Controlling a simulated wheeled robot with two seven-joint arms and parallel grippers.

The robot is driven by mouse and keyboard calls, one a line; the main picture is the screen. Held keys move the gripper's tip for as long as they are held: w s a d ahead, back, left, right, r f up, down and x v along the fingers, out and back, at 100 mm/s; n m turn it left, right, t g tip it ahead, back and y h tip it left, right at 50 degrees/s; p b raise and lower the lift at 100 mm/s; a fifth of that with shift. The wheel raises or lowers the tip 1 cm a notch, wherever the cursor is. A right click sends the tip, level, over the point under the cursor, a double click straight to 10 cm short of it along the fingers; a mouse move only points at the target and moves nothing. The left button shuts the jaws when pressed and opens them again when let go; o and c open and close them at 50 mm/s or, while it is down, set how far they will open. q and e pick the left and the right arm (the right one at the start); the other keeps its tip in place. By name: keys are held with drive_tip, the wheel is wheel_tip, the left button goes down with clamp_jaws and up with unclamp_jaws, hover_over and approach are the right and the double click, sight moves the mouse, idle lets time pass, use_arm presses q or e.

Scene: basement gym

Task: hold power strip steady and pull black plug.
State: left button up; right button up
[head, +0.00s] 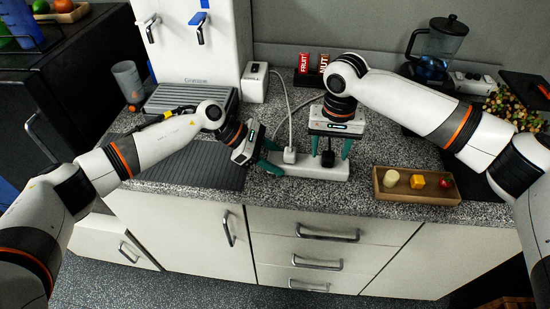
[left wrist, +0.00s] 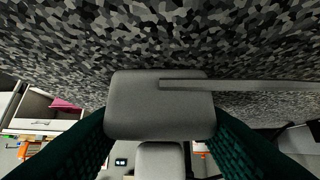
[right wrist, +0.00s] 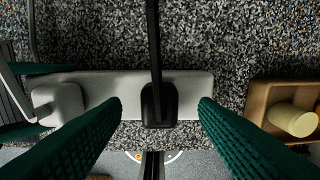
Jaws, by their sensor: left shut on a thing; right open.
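The pale power strip (head: 312,168) lies on the speckled counter near its front edge. My left gripper (head: 268,157) is shut on its left end; the left wrist view shows the end face (left wrist: 160,105) between the green fingers. The black plug (head: 328,158) sits in the strip right of the middle, with a black cord rising from it in the right wrist view (right wrist: 158,103). My right gripper (right wrist: 160,104) is above the strip, open, with one finger on each side of the black plug and gaps between. A white plug (head: 290,155) sits further left on the strip.
A wooden tray (head: 415,198) with small items lies just right of the strip. A white box (head: 255,82) and the red and black tins (head: 312,70) stand behind. A dark ribbed mat (head: 190,160) lies to the left. White cords run behind the strip.

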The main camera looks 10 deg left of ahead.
sight(329, 155)
drive_tip(key=shift+f, duration=0.95)
drive_tip(key=shift+c, duration=0.4)
clamp_jaws()
drive_tip(key=shift+r, duration=3)
